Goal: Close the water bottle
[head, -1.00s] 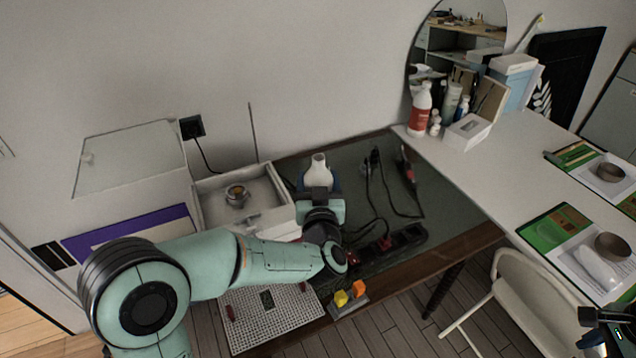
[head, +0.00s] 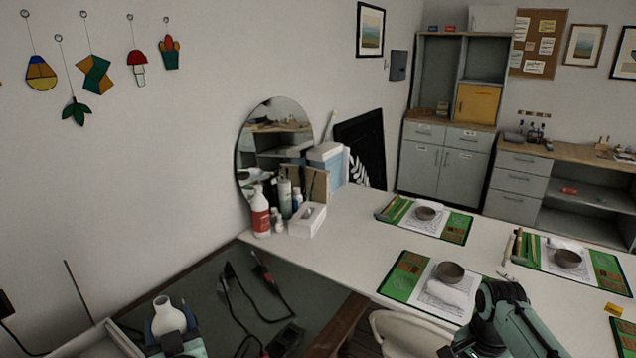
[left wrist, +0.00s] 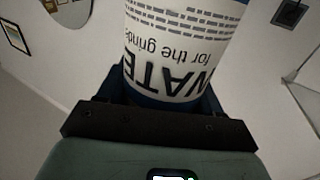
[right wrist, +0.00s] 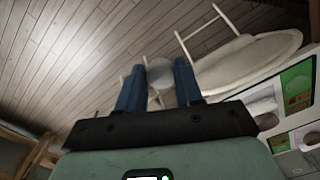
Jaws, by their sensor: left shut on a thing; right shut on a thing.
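The water bottle (head: 168,312) stands upright at the lower left of the head view, white with a narrow neck whose top looks uncapped. My left gripper (head: 176,342) is shut around its body. The left wrist view shows the bottle (left wrist: 180,50) close up, with its printed label upside down and a blue band, between the blue fingers. My right gripper (right wrist: 160,66) is shut on a small round pale piece (right wrist: 160,78), which looks like the cap. In the head view my right arm is at the lower right, far from the bottle; its fingertips are not clear there.
A dark bench (head: 215,277) with cables lies right of the bottle. A white table (head: 345,240) beyond holds a red-labelled bottle (head: 261,215), a white box (head: 308,220) and green mats with bowls. A pale chair (head: 400,335) stands near my right arm.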

